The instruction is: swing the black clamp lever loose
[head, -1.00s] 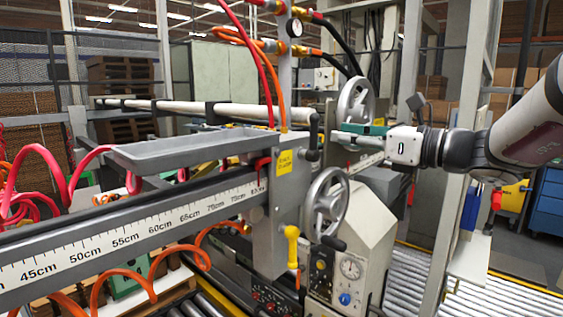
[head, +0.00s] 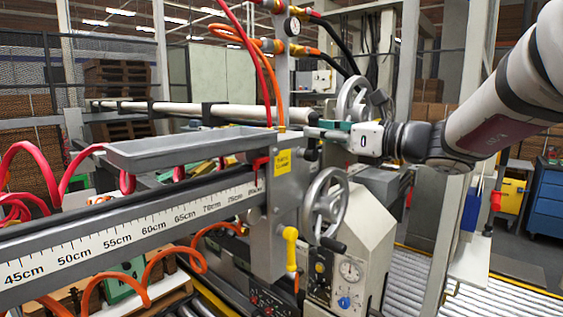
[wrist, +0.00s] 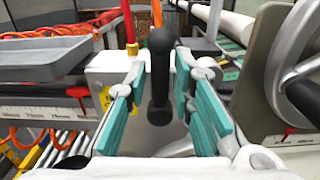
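The black clamp lever (wrist: 159,75) stands upright with a rounded knob on top, near the middle of the wrist view. In the head view it shows small and dark (head: 312,148) at the upper right of the grey clamp block (head: 287,215). My gripper (wrist: 161,75) is open, with teal pads on either side of the lever in the wrist view. The right pads look very close to it; I cannot tell whether they touch. In the head view my gripper (head: 325,130) points left at the lever, and its fingertips are partly hidden.
A spoked handwheel (head: 325,203) is below my gripper, and another (head: 355,100) is behind it. A grey tray (head: 190,147) and a ruler beam (head: 140,235) extend left. Red and orange hoses (head: 262,65) hang above the block. A yellow-handled valve (head: 291,245) is on its front.

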